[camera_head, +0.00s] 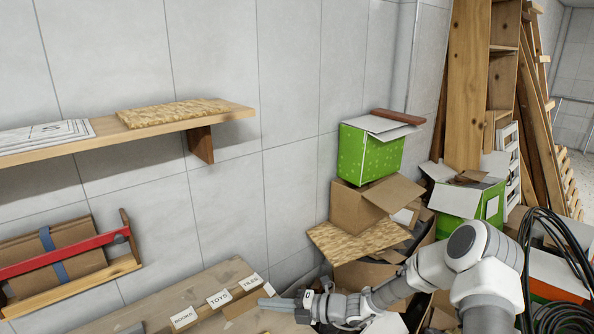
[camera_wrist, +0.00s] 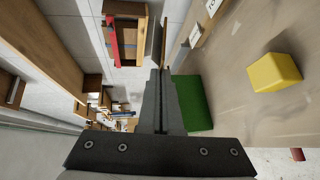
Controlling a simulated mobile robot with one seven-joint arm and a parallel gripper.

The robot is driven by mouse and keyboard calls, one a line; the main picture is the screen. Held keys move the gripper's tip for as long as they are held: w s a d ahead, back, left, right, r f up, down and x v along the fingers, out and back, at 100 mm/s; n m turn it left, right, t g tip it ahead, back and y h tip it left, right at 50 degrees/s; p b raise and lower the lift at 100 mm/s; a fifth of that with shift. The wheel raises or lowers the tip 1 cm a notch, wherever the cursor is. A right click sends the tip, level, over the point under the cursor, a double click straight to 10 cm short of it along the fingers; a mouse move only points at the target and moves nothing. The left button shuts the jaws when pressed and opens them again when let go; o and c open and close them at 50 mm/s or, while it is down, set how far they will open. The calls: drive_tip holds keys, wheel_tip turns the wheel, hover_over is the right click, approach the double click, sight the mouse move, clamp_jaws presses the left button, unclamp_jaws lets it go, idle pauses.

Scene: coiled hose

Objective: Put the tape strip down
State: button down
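My gripper (camera_wrist: 163,72) is shut, its two dark fingers close together in the wrist view. A thin tan strip (camera_wrist: 164,42), seen edge-on, stands out from between the fingertips; I take it for the tape strip. Whether this is the strip's face is hard to tell. The gripper is beside the labels BOOKS (camera_head: 184,317), TOYS (camera_head: 219,298) and TILES (camera_head: 251,282).
A yellow block (camera_wrist: 275,72) lies on the bench and a green surface (camera_wrist: 193,104) shows beside the fingers. A rack with a red bar (camera_head: 70,254) hangs on the wall below a shelf (camera_head: 228,114). Stacked boxes (camera_head: 359,208) and a coiled black hose (camera_head: 562,250) stand right.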

drive_tip(key=s+d+m+t+h+b, duration=0.3)
drive_tip(key=d+m+t, duration=0.1)
drive_tip(key=d, duration=0.6)
drive_tip(key=s+d+m+t+h+b, duration=0.2)
drive_tip(key=d+m+t+h+b, duration=0.1)
drive_tip(key=d, duration=0.8)
drive_tip(key=shift+s+f+m+t+h, duration=0.45)
drive_tip(key=shift+m+t+h, duration=0.35)
drive_tip(key=shift+m+t, duration=0.4)
